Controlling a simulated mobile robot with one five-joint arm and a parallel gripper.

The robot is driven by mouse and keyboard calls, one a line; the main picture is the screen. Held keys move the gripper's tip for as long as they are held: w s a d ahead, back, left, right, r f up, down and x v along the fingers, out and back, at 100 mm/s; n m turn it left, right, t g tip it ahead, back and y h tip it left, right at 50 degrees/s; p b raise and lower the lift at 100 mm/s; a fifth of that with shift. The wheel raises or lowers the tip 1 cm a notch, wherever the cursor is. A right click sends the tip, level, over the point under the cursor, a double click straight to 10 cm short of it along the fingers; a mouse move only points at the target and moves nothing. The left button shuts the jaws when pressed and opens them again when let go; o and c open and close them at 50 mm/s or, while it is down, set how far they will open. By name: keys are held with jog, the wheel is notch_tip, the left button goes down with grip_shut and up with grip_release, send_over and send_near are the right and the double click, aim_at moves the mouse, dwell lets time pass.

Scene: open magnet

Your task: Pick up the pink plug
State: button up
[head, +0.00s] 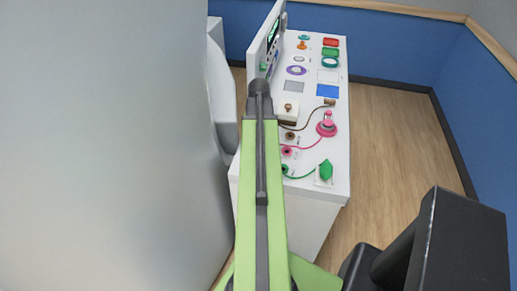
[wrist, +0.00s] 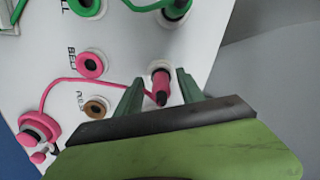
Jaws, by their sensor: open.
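The pink plug (wrist: 160,84) stands in the wrist view with a dark tip facing the camera and a pink cord running left from it. My gripper (wrist: 158,80) is open, with one green finger on each side of the plug. The jaws are not closed on it. I cannot tell whether either finger touches it. The cord leads to a round pink knobbed device (wrist: 38,128), also seen in the head view (head: 326,125). In the head view my arm hides the plug and gripper.
The white table (head: 334,180) also holds a green piece (head: 326,170) and several coloured parts farther back. A large grey body (head: 110,140) stands left.

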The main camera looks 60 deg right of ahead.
jog(key=shift+r, duration=0.1)
jog(key=shift+c, duration=0.4)
grip_shut()
jog(key=shift+r, duration=0.1)
